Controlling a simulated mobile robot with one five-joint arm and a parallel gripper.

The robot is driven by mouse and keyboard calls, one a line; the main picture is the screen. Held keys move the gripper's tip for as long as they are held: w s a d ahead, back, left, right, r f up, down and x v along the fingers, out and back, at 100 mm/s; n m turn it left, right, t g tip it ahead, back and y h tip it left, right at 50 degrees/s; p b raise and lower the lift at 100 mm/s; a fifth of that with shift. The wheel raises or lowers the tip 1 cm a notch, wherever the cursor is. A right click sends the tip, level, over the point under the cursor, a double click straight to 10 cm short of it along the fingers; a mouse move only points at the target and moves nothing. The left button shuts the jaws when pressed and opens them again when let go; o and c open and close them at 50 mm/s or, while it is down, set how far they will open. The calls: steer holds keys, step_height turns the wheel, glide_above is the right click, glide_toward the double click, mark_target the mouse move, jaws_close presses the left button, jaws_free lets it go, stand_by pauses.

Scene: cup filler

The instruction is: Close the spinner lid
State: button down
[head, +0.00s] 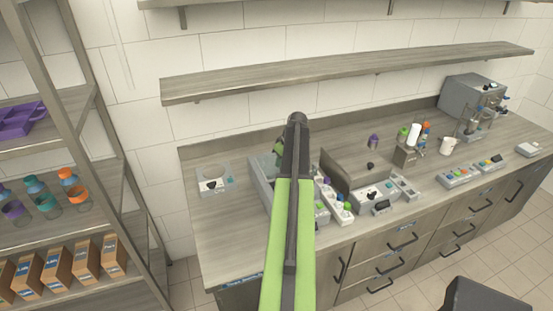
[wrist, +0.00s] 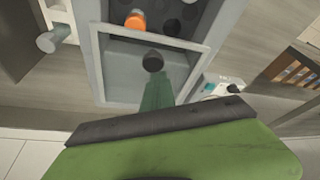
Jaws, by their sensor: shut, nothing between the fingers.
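The spinner appears to be the grey box (head: 262,186) on the counter, mostly hidden behind my arm in the head view. In the wrist view a grey box (wrist: 77,45) has a pale rectangular frame (wrist: 150,100) at its near end, which may be its lid. Dark round slots and an orange-topped vial (wrist: 135,20) show inside. A dark round knob (wrist: 153,62) shows just beyond my green gripper (wrist: 155,84); contact cannot be told. My gripper is shut and empty, over the frame. In the head view it shows partly as green (head: 278,150) behind my arm.
A small device with a knob (head: 211,185) stands left on the counter. Farther right are a button panel (head: 465,175) and a white mug (head: 447,146). A shelf (head: 340,70) hangs above.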

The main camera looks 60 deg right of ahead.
steer(key=s+a, duration=0.7)
steer(key=s, duration=0.2)
steer(key=shift+s, duration=0.3)
steer(key=w, duration=0.3)
steer(key=shift+w+d+r+p, duration=0.1)
steer(key=shift+d+r+p, duration=0.25)
steer(key=shift+r, duration=0.05)
steer(key=p+v, duration=0.9)
steer(key=shift+w+r, duration=0.3)
steer(key=shift+r, duration=0.2)
